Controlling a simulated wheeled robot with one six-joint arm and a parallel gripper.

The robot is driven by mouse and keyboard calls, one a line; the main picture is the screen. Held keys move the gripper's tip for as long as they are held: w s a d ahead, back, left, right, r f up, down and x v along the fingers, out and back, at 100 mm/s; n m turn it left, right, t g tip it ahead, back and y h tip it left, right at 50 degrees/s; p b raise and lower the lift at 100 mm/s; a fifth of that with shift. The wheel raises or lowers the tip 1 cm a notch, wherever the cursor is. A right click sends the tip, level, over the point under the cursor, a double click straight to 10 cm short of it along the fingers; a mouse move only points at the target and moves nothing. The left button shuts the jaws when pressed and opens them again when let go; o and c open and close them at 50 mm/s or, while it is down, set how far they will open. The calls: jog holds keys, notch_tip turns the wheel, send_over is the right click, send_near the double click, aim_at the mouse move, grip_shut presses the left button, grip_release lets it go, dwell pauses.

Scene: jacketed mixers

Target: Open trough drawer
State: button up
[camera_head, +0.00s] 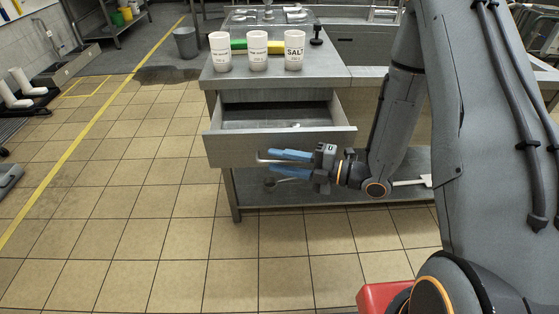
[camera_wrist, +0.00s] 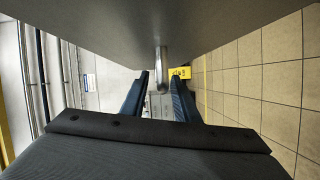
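The grey metal trough drawer (camera_head: 226,149) sits under the top of the steel table and is pulled well out. Its inside shows, with a small light object in it. My gripper (camera_head: 276,163) is in front of the drawer's face, its two blue fingers pointing left and apart. A silver handle (camera_head: 264,160) shows at the fingertips, partly hidden by them. In the wrist view, the handle (camera_wrist: 161,60) juts from the drawer face (camera_wrist: 225,18), in line with the gap between the open fingers (camera_wrist: 158,84). I cannot tell whether they touch it.
Three white cups (camera_head: 258,51), one marked SALT, stand on the steel table (camera_head: 335,76) with a black-knobbed tool (camera_head: 316,36). A lower shelf (camera_head: 300,193) lies under the drawer. The tiled floor (camera_head: 140,200) to the left is clear. A grey bin (camera_head: 186,43) stands at the back.

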jog(key=v, duration=0.7)
jog(key=shift+s+d+b, duration=0.1)
jog(key=shift+d+b, duration=0.15)
jog(key=shift+b, duration=0.05)
